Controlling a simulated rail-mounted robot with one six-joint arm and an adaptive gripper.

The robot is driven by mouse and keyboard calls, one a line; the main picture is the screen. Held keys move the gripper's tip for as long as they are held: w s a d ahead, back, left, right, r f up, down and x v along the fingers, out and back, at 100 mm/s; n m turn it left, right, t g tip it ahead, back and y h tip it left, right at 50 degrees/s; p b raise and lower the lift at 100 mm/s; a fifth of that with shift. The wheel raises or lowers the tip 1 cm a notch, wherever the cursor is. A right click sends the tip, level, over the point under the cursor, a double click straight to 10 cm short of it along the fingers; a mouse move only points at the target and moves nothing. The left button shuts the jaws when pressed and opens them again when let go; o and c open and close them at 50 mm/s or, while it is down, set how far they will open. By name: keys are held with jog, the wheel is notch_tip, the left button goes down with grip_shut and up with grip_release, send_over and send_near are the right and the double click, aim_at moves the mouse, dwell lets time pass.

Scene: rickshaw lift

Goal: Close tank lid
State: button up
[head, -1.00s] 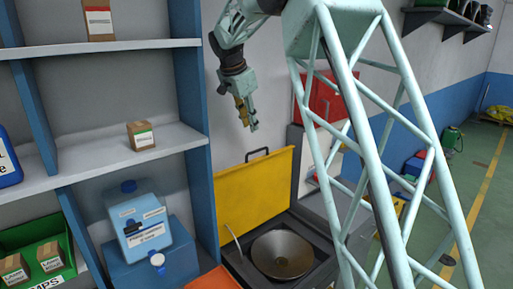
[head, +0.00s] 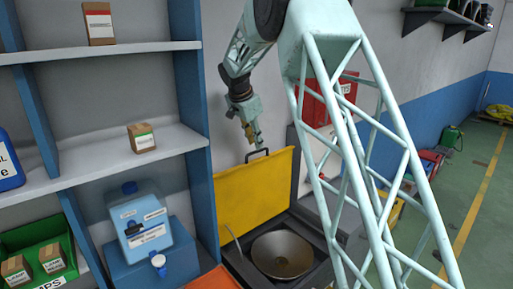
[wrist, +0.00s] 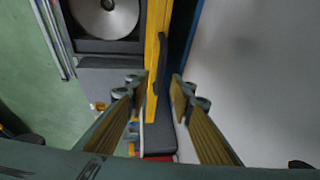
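The yellow tank lid (head: 255,197) stands upright at the back of the dark tank, seen open in the head view. A black handle (head: 258,153) sticks up from its top edge. The tank (head: 236,262) holds a round metal funnel (head: 282,254). My gripper (head: 254,140) points down just above the handle. In the wrist view my gripper (wrist: 161,82) is open and empty, its fingers spread on either side of the line of the handle (wrist: 162,65). The lid's yellow edge (wrist: 152,45) also shows there. I cannot tell whether a finger touches the handle.
A blue-framed shelf (head: 193,110) with boxes stands close on the left. A blue jug (head: 138,222) sits on its lower level. A red wall box (head: 328,100) hangs behind my arm. The green floor (head: 482,220) at right is mostly clear.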

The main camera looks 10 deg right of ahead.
jog(key=shift+x, duration=2)
jog(key=shift+c, duration=0.4)
grip_shut()
